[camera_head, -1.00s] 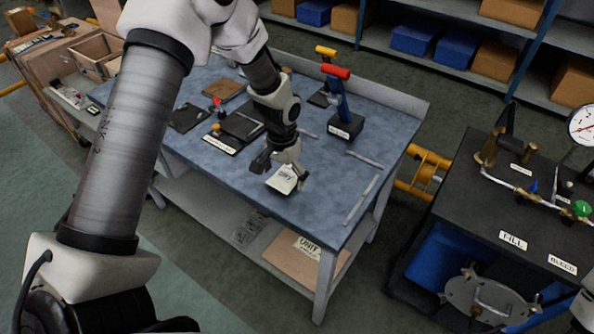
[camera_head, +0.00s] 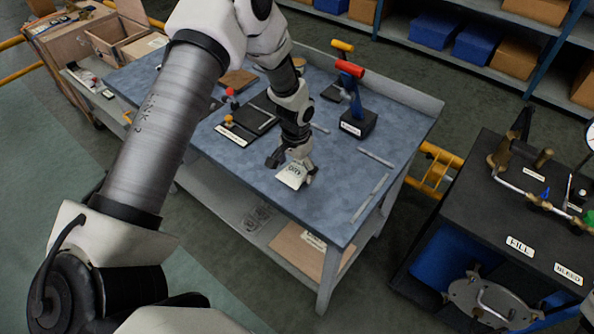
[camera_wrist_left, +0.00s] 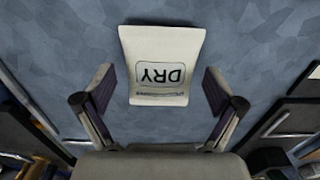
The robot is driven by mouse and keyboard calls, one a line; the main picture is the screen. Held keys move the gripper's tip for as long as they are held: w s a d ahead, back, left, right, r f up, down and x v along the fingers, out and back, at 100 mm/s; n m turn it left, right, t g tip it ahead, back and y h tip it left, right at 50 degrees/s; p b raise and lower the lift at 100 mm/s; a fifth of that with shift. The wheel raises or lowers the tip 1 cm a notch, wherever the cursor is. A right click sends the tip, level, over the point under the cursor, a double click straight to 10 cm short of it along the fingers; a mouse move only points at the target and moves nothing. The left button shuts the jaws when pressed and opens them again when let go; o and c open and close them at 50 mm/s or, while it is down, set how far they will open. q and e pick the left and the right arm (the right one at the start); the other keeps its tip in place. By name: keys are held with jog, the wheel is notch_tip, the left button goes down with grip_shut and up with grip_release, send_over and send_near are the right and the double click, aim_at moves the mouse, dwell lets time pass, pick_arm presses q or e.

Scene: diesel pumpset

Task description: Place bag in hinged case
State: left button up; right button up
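The bag (camera_head: 292,176) is a small white pouch marked DRY, lying on the blue-topped bench near its front edge. It also shows in the left wrist view (camera_wrist_left: 159,68), flat on the blue surface. My left gripper (camera_head: 289,160) points down at the bag in the head view. In the left wrist view, its two fingers (camera_wrist_left: 158,84) are wide apart with the bag's near part between them, a gap on each side. It holds nothing. An open wooden box (camera_head: 122,42) stands at the upper left; whether it is the hinged case is unclear. My right gripper is out of view.
A red-and-blue hand tool on a black base (camera_head: 357,123) stands behind the bag. Dark flat pieces (camera_head: 250,122) lie to the left, and thin metal rods (camera_head: 369,198) to the right. A black pump bench (camera_head: 480,220) stands at the right. Bare bench surrounds the bag.

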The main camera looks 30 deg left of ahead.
pick_arm(q)
jog(key=c, duration=0.9)
